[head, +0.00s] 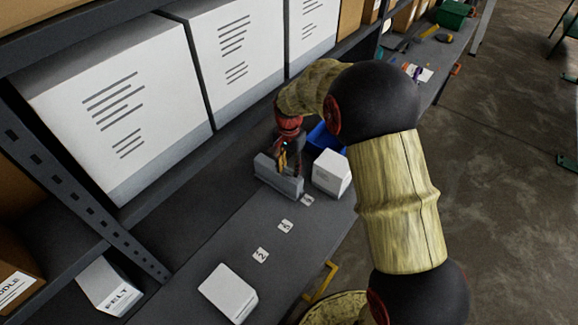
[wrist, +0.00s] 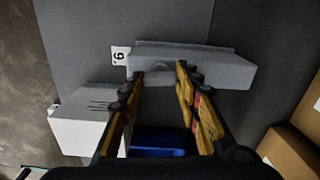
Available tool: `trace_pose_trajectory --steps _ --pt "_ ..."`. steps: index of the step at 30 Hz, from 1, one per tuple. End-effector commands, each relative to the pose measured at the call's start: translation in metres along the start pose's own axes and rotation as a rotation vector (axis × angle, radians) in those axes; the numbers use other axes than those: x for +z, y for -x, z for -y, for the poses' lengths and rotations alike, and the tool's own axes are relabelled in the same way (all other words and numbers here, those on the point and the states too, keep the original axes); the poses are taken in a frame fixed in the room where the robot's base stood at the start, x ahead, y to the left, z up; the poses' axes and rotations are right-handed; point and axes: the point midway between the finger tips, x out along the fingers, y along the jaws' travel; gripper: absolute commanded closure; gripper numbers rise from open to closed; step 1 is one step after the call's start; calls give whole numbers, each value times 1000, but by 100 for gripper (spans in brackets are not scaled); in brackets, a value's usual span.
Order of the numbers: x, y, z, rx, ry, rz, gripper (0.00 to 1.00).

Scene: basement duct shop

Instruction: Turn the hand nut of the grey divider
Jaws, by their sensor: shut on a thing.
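The grey divider (head: 279,178) stands on the dark grey shelf, a long low block beside a white box. In the wrist view the divider (wrist: 225,70) lies across the top of my fingers. My gripper (head: 284,163) points down at the divider from above. In the wrist view my gripper (wrist: 161,72) has its two yellow and black fingers apart, with their tips at the divider's edge, holding the hand nut between them. The nut itself cannot be made out clearly.
A white box (head: 332,172) and a blue bin (head: 322,138) stand close to the divider on the right. Large white boxes (head: 110,100) line the back. Number tags (head: 261,255) lie along the shelf, with a white block (head: 228,292) nearer.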

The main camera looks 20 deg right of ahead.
Motion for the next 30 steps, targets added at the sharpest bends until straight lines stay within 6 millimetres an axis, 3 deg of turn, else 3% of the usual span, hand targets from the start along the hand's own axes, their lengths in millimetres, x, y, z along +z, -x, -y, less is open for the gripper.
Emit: trace_pose_trajectory --steps 10,25,26,30 --pt "0 0 0 -1 -116 -1 92" --pt "0 0 0 -1 -130 0 92" --pt "0 0 0 -1 -130 0 65" --pt "0 0 0 -1 -130 0 57"
